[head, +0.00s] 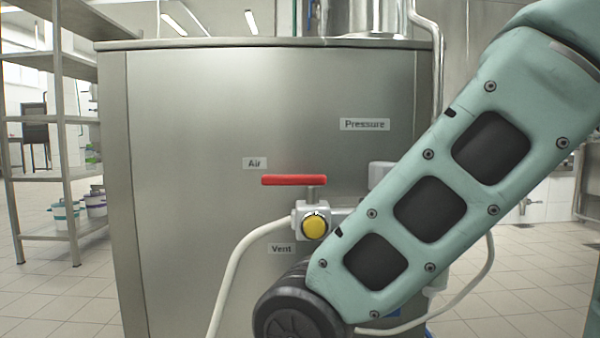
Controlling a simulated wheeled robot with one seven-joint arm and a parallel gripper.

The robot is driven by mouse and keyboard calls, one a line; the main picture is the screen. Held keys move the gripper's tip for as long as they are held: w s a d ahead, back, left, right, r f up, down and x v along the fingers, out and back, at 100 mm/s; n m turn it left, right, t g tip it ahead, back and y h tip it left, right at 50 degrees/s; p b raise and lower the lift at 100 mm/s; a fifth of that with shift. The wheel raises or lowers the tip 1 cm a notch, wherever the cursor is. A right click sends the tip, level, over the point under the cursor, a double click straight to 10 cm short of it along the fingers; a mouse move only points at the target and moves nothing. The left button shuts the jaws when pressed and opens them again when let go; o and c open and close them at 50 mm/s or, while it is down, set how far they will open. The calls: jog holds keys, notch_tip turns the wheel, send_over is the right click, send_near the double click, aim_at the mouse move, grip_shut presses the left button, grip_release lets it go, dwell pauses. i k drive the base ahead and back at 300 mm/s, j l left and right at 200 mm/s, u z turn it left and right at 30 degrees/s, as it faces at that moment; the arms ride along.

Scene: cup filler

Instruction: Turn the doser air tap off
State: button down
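The air tap's red lever handle (280,180) lies horizontal, pointing left from its short stem, below the "Air" label (255,163) on the steel cabinet (200,130). The tap body (299,211) is grey-white with a yellow round vent button (314,227) on its front. A white hose (240,262) runs from the tap's left side down and away. My arm crosses the right half of the view and covers what lies right of the tap. My gripper is not in view.
A "Pressure" label (365,125) sits on the cabinet at upper right, and a "Vent" label (281,249) below the tap. A metal shelf rack (50,119) with buckets stands at left. The cabinet face left of the tap is clear.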

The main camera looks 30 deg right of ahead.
aim_at(312, 182)
jog(key=j+z, duration=0.3)
jog(key=l+u, duration=0.85)
jog(key=l, duration=0.15)
jog(key=k+l, duration=0.2)
jog(key=l, duration=0.2)
jog(key=k, duration=0.35)
jog(key=i+u, duration=0.3)
jog(key=k+l, duration=0.05)
